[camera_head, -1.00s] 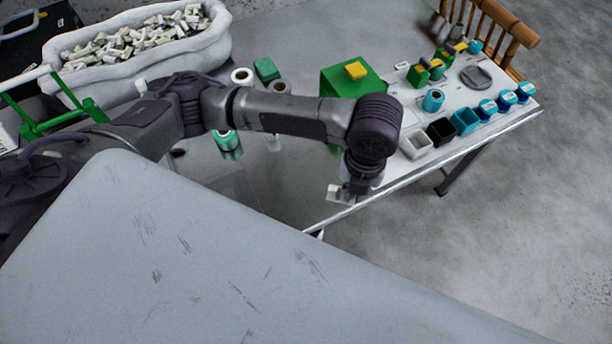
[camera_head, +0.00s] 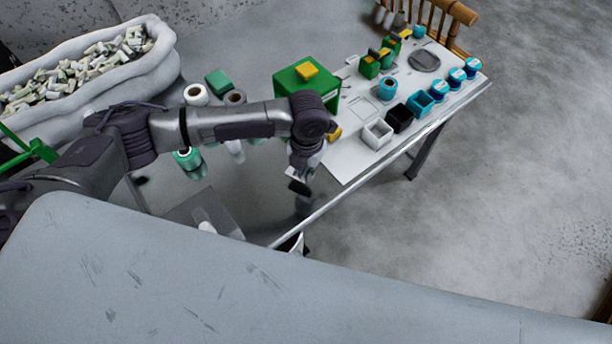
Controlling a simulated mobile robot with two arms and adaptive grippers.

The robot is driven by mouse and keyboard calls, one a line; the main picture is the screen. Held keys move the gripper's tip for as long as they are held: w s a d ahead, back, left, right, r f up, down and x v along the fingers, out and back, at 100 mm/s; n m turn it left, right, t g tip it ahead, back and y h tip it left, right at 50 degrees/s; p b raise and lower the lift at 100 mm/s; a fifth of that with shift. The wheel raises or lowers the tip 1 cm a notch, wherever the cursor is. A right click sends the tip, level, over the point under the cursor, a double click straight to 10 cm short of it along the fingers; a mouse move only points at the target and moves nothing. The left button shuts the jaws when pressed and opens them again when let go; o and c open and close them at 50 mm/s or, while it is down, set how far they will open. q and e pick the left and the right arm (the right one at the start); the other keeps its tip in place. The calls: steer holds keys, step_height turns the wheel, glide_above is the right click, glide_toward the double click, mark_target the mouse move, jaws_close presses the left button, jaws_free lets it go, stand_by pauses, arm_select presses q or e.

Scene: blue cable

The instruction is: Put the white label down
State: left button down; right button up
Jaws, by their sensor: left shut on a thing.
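My left gripper (camera_head: 299,183) is shut at the end of the arm that comes in from the left. It hangs over the front part of the grey table (camera_head: 262,185), left of the white board. The white label is in its jaws, but only a small pale part shows beside the dark fingers, and its outline is too small to make out. I cannot tell whether the label touches the table. My right gripper is not in view.
A green box with a yellow top (camera_head: 290,82) stands behind the gripper. A white open box (camera_head: 377,134), a black one (camera_head: 400,118) and a blue one (camera_head: 421,103) stand to the right. Spools, one white (camera_head: 196,95), stand behind the arm. A grey panel (camera_head: 190,212) lies left.

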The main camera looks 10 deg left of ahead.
mark_target(306, 184)
arm_select(q)
step_height(306, 184, down, 3)
steer(key=shift+f, duration=0.5)
steer(key=shift+f, duration=0.15)
steer(key=c, duration=1.2)
jaws_free()
steer(key=shift+c, duration=0.2)
steer(key=shift+r, duration=0.3)
step_height(306, 184, up, 12)
steer(key=shift+f, duration=0.1)
